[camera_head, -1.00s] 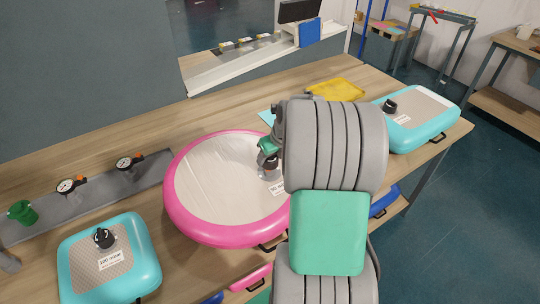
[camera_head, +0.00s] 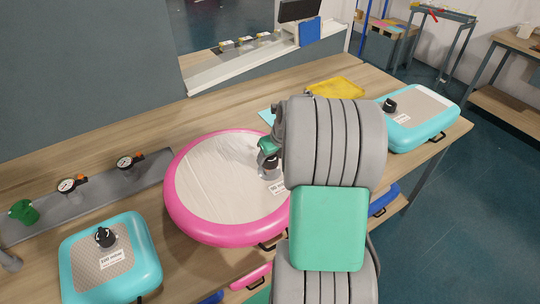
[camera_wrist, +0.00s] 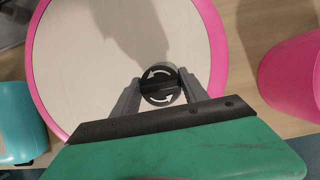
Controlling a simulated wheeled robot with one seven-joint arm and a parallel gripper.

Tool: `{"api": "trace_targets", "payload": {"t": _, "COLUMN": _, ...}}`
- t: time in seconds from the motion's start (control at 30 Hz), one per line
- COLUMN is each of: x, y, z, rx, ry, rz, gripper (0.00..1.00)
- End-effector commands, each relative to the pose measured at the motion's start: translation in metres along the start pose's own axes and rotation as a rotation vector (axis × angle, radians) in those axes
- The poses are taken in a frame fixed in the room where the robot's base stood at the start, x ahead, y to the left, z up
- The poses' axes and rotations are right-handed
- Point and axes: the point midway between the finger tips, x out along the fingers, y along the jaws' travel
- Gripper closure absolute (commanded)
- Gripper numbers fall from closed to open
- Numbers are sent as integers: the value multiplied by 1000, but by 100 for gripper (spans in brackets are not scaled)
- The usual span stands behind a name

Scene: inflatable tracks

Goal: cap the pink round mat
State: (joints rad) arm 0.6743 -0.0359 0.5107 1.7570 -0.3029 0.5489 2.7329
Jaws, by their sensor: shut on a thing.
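The pink round mat (camera_head: 216,238) lies on the wooden bench, with a pink rim and a pale top. My gripper (camera_wrist: 160,88) is over the mat's near right part, pointing down. In the wrist view its two fingers are shut on a round black cap (camera_wrist: 160,77) with white curved arrows, one finger on each side. The mat also shows in the wrist view (camera_wrist: 214,50). Whether the cap is seated on the valve cannot be told.
A teal square mat (camera_head: 145,265) with a black-capped valve stands at the front left, another teal mat (camera_head: 440,105) at the back right. Gauges (camera_head: 68,186) and a green part (camera_head: 24,211) sit on a grey strip at the left. A yellow sheet (camera_head: 336,89) lies behind.

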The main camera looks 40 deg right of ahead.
Motion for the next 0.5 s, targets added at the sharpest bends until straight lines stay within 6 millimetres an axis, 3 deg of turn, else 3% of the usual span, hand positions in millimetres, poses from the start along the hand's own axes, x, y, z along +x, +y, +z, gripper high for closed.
{"api": "trace_targets", "payload": {"t": 0.5, "x": 12, "y": 0, "z": -5, "rx": 0, "ry": 0, "rz": 0, "gripper": 87}}
